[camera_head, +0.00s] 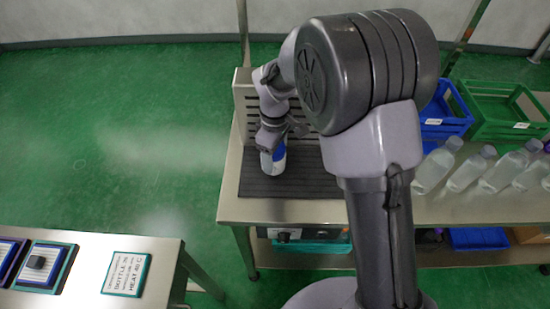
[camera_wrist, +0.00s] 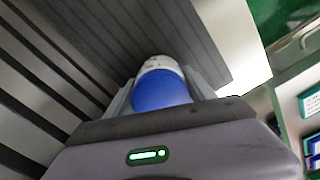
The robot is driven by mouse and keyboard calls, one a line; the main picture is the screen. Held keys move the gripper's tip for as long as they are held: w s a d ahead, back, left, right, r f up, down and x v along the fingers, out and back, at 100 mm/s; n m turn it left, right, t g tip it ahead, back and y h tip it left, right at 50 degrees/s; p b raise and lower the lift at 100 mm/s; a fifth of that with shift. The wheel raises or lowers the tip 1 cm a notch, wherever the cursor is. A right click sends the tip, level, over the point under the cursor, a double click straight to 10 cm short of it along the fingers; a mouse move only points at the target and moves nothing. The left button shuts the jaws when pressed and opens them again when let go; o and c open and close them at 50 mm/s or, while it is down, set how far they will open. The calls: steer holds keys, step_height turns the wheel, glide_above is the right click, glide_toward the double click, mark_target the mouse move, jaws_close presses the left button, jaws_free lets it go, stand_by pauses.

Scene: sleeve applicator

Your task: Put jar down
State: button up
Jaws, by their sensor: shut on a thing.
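The jar, white with a blue end, is at my gripper over the dark ribbed mat at the left end of the steel table. In the head view the jar (camera_head: 273,160) looks roughly upright, just above or on the mat (camera_head: 307,178); I cannot tell if it touches. In the wrist view the jar (camera_wrist: 158,85) sits between the two fingers, with its blue end toward me. My gripper (camera_head: 272,140) is shut on the jar; it also shows in the wrist view (camera_wrist: 155,88). My arm hides part of the mat and table.
A slotted metal panel (camera_head: 243,105) stands behind the mat. A separate bench with a sign (camera_head: 127,274) stands at lower left.

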steer(key=shift+r, duration=0.15)
steer(key=o, duration=1.6)
steer(key=shift+o, duration=0.2)
